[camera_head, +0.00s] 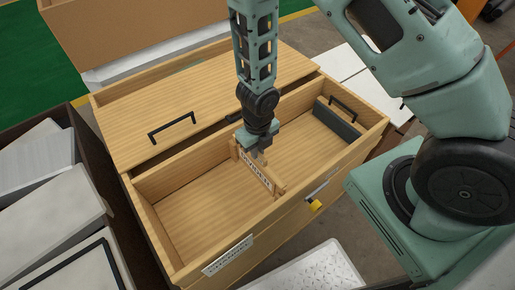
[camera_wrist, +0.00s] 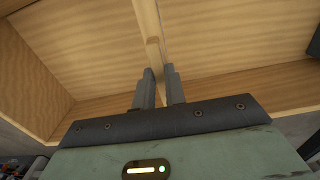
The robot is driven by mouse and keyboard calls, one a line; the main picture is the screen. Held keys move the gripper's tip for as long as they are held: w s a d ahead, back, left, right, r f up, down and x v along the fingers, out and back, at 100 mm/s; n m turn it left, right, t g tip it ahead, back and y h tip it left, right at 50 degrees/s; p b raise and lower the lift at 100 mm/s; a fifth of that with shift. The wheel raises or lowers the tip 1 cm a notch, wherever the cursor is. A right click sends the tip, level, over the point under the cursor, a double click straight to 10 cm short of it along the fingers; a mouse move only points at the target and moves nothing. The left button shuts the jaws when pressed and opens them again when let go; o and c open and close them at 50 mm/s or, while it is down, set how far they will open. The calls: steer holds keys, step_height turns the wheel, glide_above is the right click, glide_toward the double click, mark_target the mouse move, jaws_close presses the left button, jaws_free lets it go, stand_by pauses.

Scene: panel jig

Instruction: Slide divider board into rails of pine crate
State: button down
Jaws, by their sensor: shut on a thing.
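The pine crate (camera_head: 158,222) stands in the middle of the head view, its front part open from above. The wooden divider board (camera_head: 262,178), with a white label on its face, stands upright across the middle of this opening, between a left and a right bay. My gripper (camera_head: 259,152) is above the board and shut on its upper edge. In the wrist view, the board (camera_wrist: 149,22) shows edge-on as a pale strip running to between my gripper's fingers (camera_wrist: 160,76). The rails and the board's lower edge are largely hidden, so I cannot tell how deep it sits.
A wooden panel with a black handle (camera_head: 172,127) covers the crate's back part. A dark grey piece (camera_head: 336,124) stands at the right bay's far end. A dark bin with pale panels (camera_head: 40,160) stands close on the left.

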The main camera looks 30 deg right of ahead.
steer(key=shift+f+b, duration=1.85)
steer(key=shift+f, duration=0.05)
steer(key=c, duration=1.4)
jaws_free()
steer(key=shift+o, duration=0.2)
steer(key=shift+r, duration=0.15)
step_height(320, 180, up, 17)
steer(key=p, duration=1.5)
steer(key=shift+r, duration=0.15)
step_height(320, 180, up, 10)
steer(key=a+m+t, duration=0.1)
steer(key=a+m, duration=0.1)
steer(key=m, duration=0.7)
steer(key=s+a+r+m+g, duration=0.1)
steer(key=s+a+r+m, duration=0.3)
steer(key=s+r+m, duration=1.1)
steer(key=s+m, duration=0.2)
steer(key=m, duration=0.4)
steer(key=shift+a+r+m+y, duration=0.15)
steer(key=shift+r+m+y, duration=0.15)
steer(key=shift+r, duration=0.05)
